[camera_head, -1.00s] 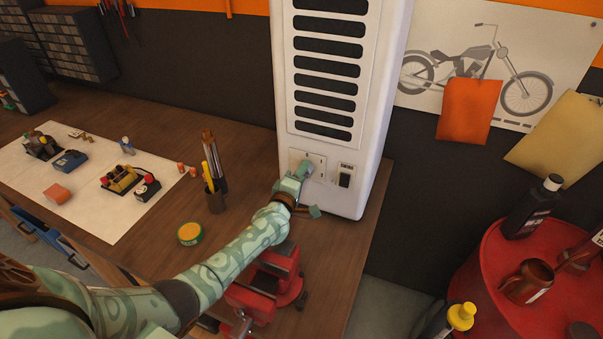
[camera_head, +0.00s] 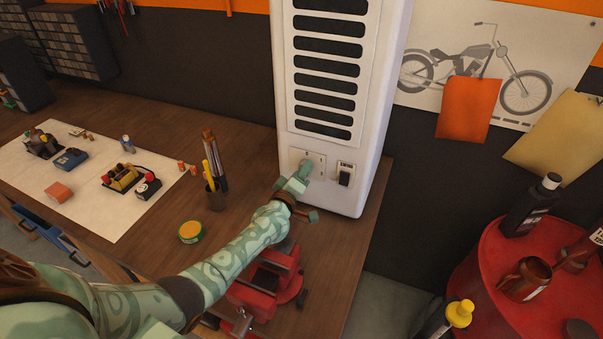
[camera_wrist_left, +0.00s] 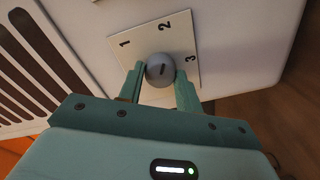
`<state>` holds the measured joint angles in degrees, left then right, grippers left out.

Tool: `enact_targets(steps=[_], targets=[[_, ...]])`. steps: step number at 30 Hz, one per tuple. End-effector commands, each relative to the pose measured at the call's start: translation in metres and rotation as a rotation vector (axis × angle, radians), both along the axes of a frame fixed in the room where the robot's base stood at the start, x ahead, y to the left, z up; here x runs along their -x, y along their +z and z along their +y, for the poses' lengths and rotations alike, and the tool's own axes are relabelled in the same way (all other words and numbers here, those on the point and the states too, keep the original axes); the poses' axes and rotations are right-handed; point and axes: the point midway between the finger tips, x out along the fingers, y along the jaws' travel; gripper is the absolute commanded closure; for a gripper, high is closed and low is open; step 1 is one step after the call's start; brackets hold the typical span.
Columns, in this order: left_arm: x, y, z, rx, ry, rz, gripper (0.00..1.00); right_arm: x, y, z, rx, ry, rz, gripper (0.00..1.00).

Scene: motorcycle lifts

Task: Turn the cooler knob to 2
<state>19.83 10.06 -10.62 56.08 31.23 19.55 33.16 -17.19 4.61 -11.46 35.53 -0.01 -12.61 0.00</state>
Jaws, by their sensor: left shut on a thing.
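The cooler (camera_head: 365,120) is a tall white unit with dark vents standing on the bench. Its knob (camera_wrist_left: 160,70) is round and grey, on a pale dial plate (camera_wrist_left: 184,32) marked 1, 2 and 3. My left gripper (camera_wrist_left: 160,78) is shut on the knob, with a green finger on either side of it. The knob's dark mark shows on its face, but I cannot tell surely which number it points to. In the head view my left gripper (camera_head: 303,172) covers the knob and part of the plate. My right gripper is not in view.
A black switch (camera_head: 344,178) sits right of the dial plate. A red vise (camera_head: 265,285) is under my left arm. A pen holder (camera_head: 215,195) and a green-yellow tin (camera_head: 191,232) stand left on the bench. A red round table (camera_head: 500,270) with bottles is at right.

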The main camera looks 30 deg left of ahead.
Motion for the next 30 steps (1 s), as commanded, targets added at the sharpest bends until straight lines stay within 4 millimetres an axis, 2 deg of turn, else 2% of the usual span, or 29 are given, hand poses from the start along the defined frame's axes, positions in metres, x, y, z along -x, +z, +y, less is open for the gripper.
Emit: enact_targets(steps=[4, 5, 7, 17, 27, 30], targets=[[0.001, -0.003, -0.001, 0.000, -0.001, 0.005, 0.88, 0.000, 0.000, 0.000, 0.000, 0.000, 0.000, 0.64], [0.001, -0.003, -0.001, 0.000, -0.001, 0.005, 0.63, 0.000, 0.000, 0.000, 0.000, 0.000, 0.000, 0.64], [0.001, -0.002, -0.001, 0.000, -0.001, 0.005, 0.44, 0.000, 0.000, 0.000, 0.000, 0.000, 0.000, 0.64], [0.004, -0.001, -0.001, 0.002, -0.001, 0.003, 0.44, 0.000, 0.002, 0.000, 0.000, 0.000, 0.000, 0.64], [0.061, -0.001, -0.004, 0.002, -0.001, 0.005, 0.44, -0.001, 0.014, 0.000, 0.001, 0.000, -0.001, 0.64], [0.071, -0.001, -0.005, 0.001, -0.002, 0.003, 0.44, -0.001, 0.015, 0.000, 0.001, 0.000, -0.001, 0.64]])
